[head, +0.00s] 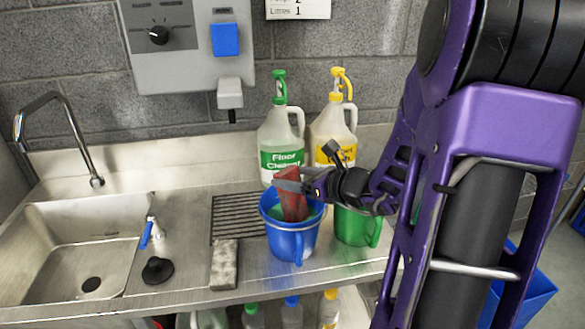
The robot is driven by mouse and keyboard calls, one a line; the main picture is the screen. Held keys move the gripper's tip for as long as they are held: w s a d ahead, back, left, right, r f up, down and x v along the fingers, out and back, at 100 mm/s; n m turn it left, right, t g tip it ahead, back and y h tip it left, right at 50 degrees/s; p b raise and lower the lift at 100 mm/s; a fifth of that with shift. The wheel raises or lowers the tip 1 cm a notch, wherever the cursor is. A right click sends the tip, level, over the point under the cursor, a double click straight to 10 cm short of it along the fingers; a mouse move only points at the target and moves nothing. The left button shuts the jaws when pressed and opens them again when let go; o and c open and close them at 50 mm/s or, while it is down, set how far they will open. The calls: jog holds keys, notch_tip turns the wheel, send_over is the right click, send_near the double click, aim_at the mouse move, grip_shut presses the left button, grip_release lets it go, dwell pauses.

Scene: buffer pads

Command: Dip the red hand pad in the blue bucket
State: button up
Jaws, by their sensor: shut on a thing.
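The blue bucket (291,245) stands upright on the steel counter, with its handle toward the front. A green surface shows inside it. The red hand pad (293,199) is tilted upright, with its lower end inside the bucket's opening and its upper end above the rim. My gripper (290,183) reaches in from the right and is shut on the upper part of the red pad. The pad's lowest edge is hidden by the bucket's front wall, so I cannot tell whether it touches the bottom.
A green bucket (357,228) stands just right of the blue one, under my wrist. Floor cleaner (281,137) and a yellow-topped jug (333,122) stand behind. A grey pad (224,264) lies front left. The sink (88,250) and tap (72,128) are at left.

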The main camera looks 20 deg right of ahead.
jog(key=shift+f+b, duration=2.65)
jog(key=shift+f, duration=1.1)
dwell(0.3)
notch_tip(320, 180, up, 8)
jog(key=p, duration=0.7)
jog(key=shift+r, duration=0.2)
notch_tip(320, 180, up, 3)
jog(key=shift+f+p, duration=0.1)
jog(key=shift+p, duration=0.35)
notch_tip(320, 180, up, 5)
send_over(298, 204)
jog(key=w, duration=0.2)
jog(key=shift+s+a+f, duration=0.1)
jog(key=shift+s+a, duration=0.15)
jog(key=shift+a, duration=0.15)
